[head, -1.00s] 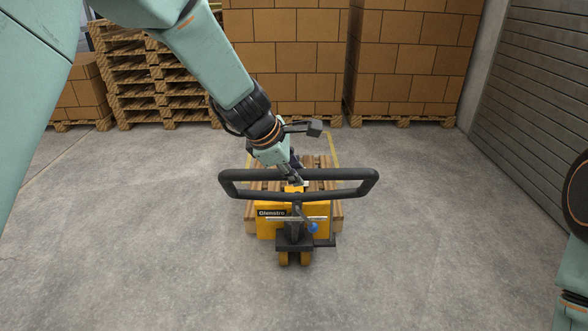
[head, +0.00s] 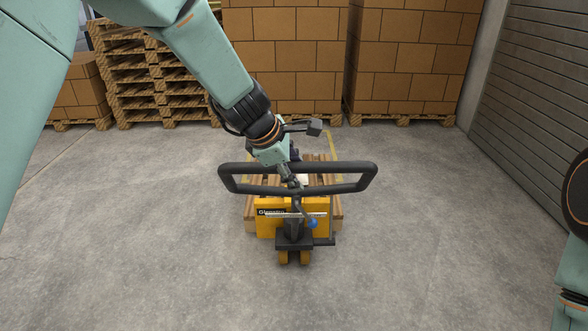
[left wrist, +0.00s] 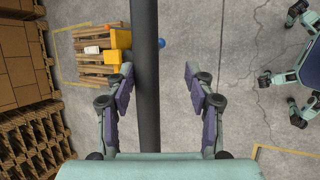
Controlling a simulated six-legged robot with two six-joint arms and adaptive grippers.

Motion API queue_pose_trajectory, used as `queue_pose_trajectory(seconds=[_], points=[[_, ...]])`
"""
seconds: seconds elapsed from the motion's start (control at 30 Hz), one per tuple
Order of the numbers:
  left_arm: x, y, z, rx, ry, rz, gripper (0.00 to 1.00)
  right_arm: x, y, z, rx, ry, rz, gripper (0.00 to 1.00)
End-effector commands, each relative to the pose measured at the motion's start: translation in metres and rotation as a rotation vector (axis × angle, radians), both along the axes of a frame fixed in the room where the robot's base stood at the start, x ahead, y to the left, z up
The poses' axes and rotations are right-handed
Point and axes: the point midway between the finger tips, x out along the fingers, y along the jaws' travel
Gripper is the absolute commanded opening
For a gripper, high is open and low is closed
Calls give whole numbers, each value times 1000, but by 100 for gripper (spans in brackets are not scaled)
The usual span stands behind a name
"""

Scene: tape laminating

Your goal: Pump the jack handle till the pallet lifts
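The yellow pallet jack (head: 323,204) stands mid-floor with its black loop handle (head: 350,170) toward me. The wooden pallet (head: 336,211) lies behind and around the jack body, partly hidden. It also shows in the left wrist view (left wrist: 90,70), with a small white item (left wrist: 92,49) over it. My left gripper (head: 294,182) is at the middle of the handle loop. In the left wrist view its fingers (left wrist: 158,78) are apart, and the dark handle bar (left wrist: 146,50) runs between them, nearer the left finger. Whether that finger touches the bar is unclear. My right gripper is out of view.
Stacked cartons (head: 290,60) on pallets and a pile of empty pallets (head: 150,85) stand at the back. A grey slatted wall (head: 535,90) is on the right. Yellow floor lines (head: 334,148) mark a bay around the pallet. The floor on both sides is clear.

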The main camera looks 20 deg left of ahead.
Motion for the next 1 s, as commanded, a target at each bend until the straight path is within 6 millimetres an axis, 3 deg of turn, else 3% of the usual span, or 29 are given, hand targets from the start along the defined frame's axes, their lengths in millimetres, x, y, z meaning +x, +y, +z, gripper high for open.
queue_pose_trajectory(seconds=[0.27,0.7,1.0], points=[[-6,3,7,-1,6,-2,49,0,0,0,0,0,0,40],[-44,24,78,-1,0,0,49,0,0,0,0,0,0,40],[-56,31,99,-1,2,0,49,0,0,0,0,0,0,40]])
